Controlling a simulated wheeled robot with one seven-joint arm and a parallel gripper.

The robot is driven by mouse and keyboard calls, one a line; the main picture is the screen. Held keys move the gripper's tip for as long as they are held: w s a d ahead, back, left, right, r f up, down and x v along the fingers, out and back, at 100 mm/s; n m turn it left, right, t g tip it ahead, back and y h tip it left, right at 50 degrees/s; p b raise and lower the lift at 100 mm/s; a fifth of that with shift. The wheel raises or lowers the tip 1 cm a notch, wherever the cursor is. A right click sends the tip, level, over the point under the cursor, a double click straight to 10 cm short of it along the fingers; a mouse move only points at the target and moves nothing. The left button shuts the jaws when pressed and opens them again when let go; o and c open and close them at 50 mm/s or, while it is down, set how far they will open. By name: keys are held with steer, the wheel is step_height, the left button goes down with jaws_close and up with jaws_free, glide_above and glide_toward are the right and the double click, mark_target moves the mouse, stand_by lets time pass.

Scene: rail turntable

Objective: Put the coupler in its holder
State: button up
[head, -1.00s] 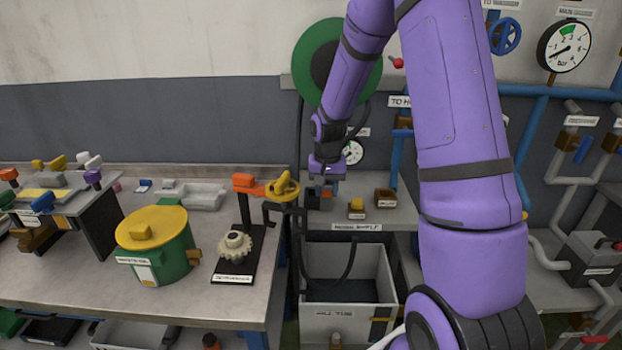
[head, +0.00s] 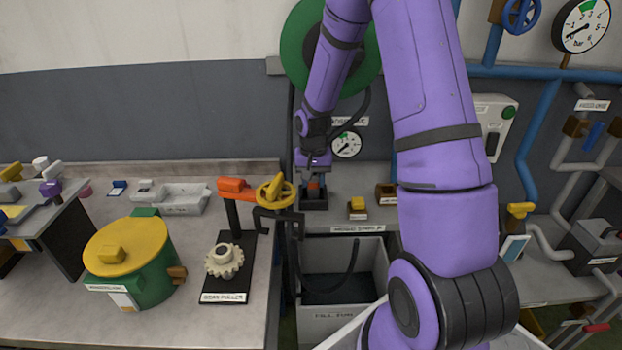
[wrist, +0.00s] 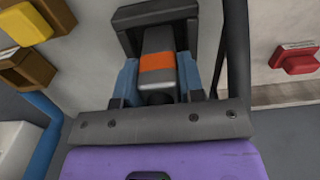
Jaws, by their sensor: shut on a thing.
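The coupler (wrist: 157,63), a grey piece with an orange band, is between the blue fingers of my gripper (wrist: 158,88) in the wrist view. My gripper is shut on it. The holder (wrist: 125,20) is a dark, open-topped box around the coupler's far end in that view. In the head view my gripper (head: 315,183) points down at the holder (head: 314,203) on the back bench, with a bit of orange showing between the fingers. How deep the coupler sits in the holder is hidden.
A small block with a yellow top (head: 357,205) and a brown open box (head: 386,193) stand right of the holder. A black hose (head: 352,245) hangs over a grey tub (head: 345,310) below. A gear puller (head: 235,268) and a green pot (head: 140,275) stand on the left bench.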

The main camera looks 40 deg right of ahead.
steer(key=o, duration=1)
steer(key=shift+f, duration=0.1)
steer(key=shift+o, duration=0.2)
step_height(320, 180, up, 12)
steer(key=shift+r, duration=0.2)
steer(key=s+a+r+n+t, duration=0.1)
steer(key=s+a+r+n, duration=0.1)
steer(key=s+a+r, duration=0.35)
steer(key=s+a+r+n+t, duration=0.1)
steer(key=s+a+r+t, duration=0.15)
steer(key=s+r, duration=0.5)
steer(key=s+a+r+n+t, duration=0.1)
steer(key=s+a+r+n, duration=0.1)
steer(key=s, duration=0.4)
steer(key=s+a+r+n, duration=0.1)
steer(key=s+a+r, duration=0.2)
steer(key=s, duration=0.4)
steer(key=shift+s+r+n+t, duration=0.15)
steer(key=shift+r+n+t, duration=0.25)
steer(key=shift+r, duration=0.2)
